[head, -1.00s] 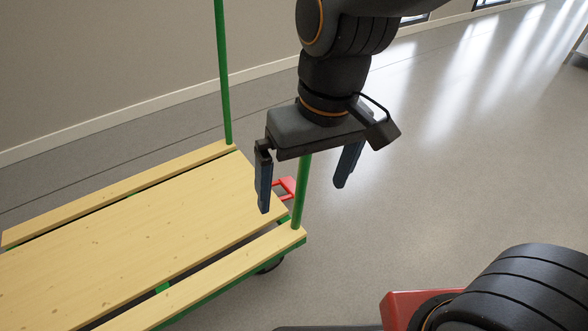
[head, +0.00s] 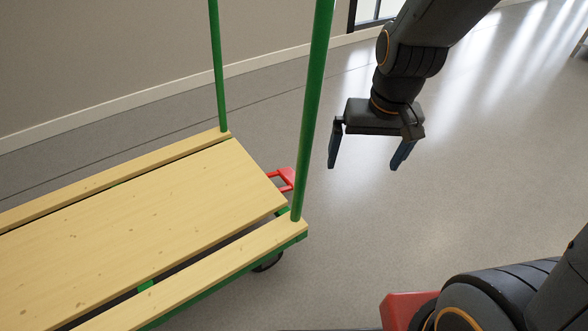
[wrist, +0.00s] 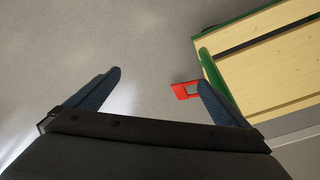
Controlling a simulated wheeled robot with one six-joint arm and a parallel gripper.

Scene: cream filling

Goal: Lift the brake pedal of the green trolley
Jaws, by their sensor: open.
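The green trolley (head: 160,212) has a plank deck and green posts, and stands at the left in the head view. Its red brake pedal (head: 287,178) sticks out from the end of the deck, between the two posts. My gripper (head: 364,166) is open and empty, to the right of the pedal and apart from it. In the wrist view the red pedal (wrist: 181,91) shows just left of the right fingertip, beside the trolley's edge (wrist: 270,60). The open jaws (wrist: 160,78) have bare floor between them. The pedal's mount is partly hidden behind the deck.
A green post (head: 312,110) rises at the deck's near corner, between the deck and my gripper. A black wheel (head: 268,262) shows below the deck. The floor (head: 420,220) right of the trolley is clear. A wall (head: 100,60) runs behind the trolley.

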